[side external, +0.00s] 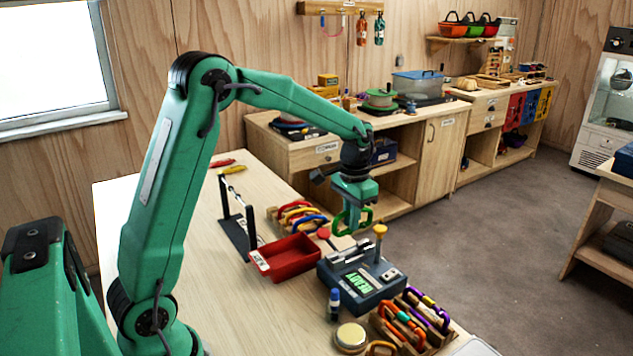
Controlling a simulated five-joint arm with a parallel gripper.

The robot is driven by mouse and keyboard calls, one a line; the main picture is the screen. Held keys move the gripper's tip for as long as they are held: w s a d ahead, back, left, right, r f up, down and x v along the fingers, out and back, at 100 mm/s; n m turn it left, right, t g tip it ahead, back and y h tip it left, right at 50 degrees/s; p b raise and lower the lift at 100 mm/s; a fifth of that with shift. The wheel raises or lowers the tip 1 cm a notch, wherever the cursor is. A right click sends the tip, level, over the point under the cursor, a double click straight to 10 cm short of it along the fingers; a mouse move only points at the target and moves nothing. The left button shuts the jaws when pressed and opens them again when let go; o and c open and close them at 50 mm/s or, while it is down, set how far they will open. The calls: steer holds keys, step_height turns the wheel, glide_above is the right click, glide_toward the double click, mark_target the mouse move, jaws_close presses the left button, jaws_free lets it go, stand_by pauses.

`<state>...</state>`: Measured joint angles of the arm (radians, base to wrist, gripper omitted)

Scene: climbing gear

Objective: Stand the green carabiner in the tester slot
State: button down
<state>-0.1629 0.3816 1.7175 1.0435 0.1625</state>
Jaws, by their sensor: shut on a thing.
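The green carabiner (341,229) hangs from my gripper (353,207), which is shut on it above the table. The tester (362,283) is a dark blue-grey box with a lit green display reading "READY", a grey top and a yellow-topped post (380,235). The carabiner is above and slightly behind the tester's top, apart from it as far as I can tell. The tester slot is too small to make out clearly at this size. My fingertips are partly hidden by the gripper body and carabiner.
A red tray (291,258) stands left of the tester, beside a black stand (236,222). A rack of colored carabiners (299,213) is behind. Another wooden rack (413,325), a blue-capped bottle (334,304) and a round tin (351,337) are in front.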

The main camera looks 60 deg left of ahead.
steer(key=shift+f, duration=1.6)
steer(key=shift+f, duration=0.2)
steer(key=shift+f, duration=0.45)
steer(key=shift+f, duration=0.25)
steer(key=shift+f, duration=1)
steer(key=shift+f, duration=0.6)
steer(key=c, duration=1.4)
jaws_free()
steer(key=shift+c, duration=0.2)
steer(key=shift+r, duration=0.15)
